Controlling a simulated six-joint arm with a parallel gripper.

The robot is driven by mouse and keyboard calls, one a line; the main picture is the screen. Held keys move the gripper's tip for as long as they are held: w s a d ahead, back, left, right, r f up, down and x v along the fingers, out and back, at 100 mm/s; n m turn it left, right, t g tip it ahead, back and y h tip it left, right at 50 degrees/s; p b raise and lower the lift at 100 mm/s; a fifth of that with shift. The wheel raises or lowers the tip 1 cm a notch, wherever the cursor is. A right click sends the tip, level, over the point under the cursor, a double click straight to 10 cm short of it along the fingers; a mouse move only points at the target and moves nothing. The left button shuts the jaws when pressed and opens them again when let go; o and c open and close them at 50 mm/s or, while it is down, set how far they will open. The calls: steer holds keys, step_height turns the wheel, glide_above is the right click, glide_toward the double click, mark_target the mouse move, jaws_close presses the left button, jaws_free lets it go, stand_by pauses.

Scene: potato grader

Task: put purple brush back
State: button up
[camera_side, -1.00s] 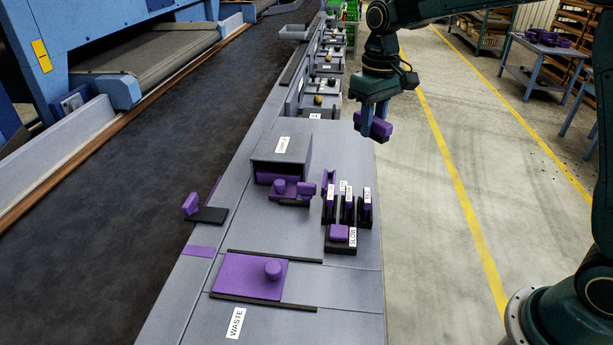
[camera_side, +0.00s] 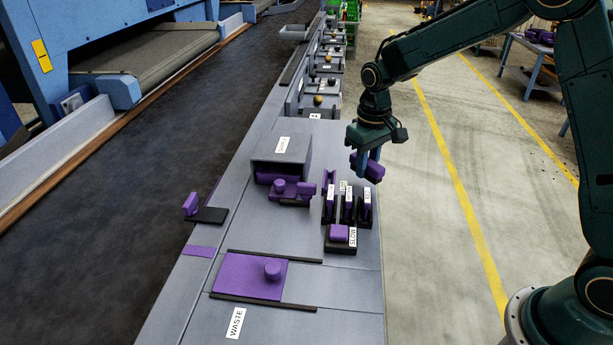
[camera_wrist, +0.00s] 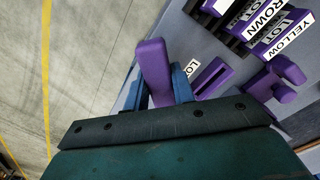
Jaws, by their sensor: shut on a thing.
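My gripper (camera_side: 366,158) is shut on a purple block-shaped piece (camera_side: 371,172), taken as the purple brush; no bristles show. It is held in the air, tilted, just above and behind the rack with labelled purple pieces (camera_side: 348,206). In the wrist view the held brush (camera_wrist: 153,72) juts up between the blue fingers. A purple piece with a dark slot (camera_wrist: 210,78) lies right of the fingers.
A grey hooded box (camera_side: 284,150) with purple things at its mouth stands left of the rack. A purple knobbed piece (camera_side: 281,188) sits before it. A purple plate with a knob (camera_side: 250,277) lies nearer. A dark belt (camera_side: 120,200) runs at left; open floor lies right.

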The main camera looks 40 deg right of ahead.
steer(key=shift+f, duration=1.25)
steer(key=shift+f, duration=0.15)
steer(key=o, duration=0.9)
step_height(320, 180, up, 12)
steer(key=shift+r, duration=0.15)
